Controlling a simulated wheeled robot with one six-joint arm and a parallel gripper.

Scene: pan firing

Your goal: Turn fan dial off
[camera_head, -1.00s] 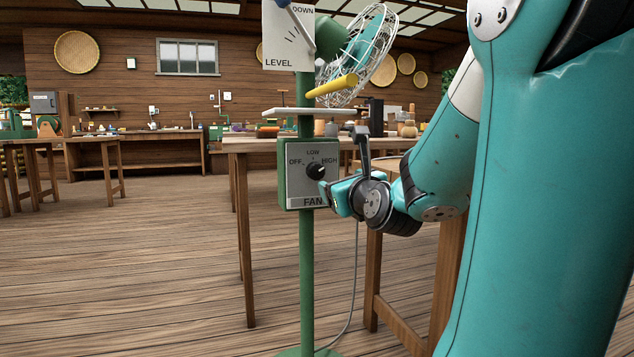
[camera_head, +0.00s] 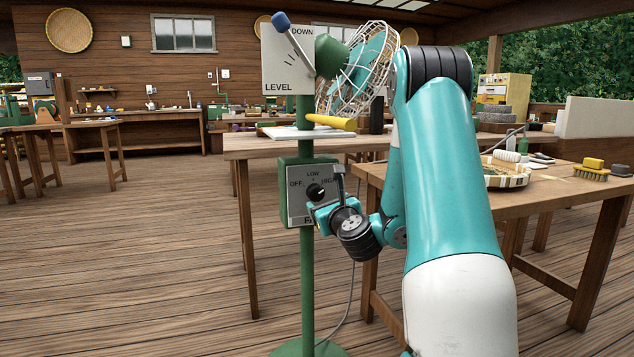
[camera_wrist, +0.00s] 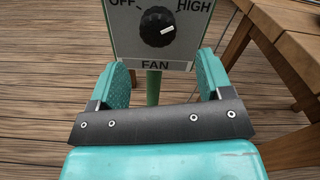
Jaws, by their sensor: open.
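The fan dial is a round black knob (camera_head: 315,191) with a white mark, on a grey panel (camera_head: 293,205) marked OFF, LOW, HIGH and FAN. In the wrist view the knob (camera_wrist: 157,27) shows near the top, its white mark pointing right and slightly up, toward the HIGH side. My gripper (camera_head: 318,210) is just below and right of the knob. In the wrist view my gripper (camera_wrist: 160,68) is open, its two teal fingers apart on either side below the knob. Nothing is between them, and they do not touch the knob.
A wooden table (camera_head: 540,190) with a round tray and brushes stands at the right. Open floor lies at the left.

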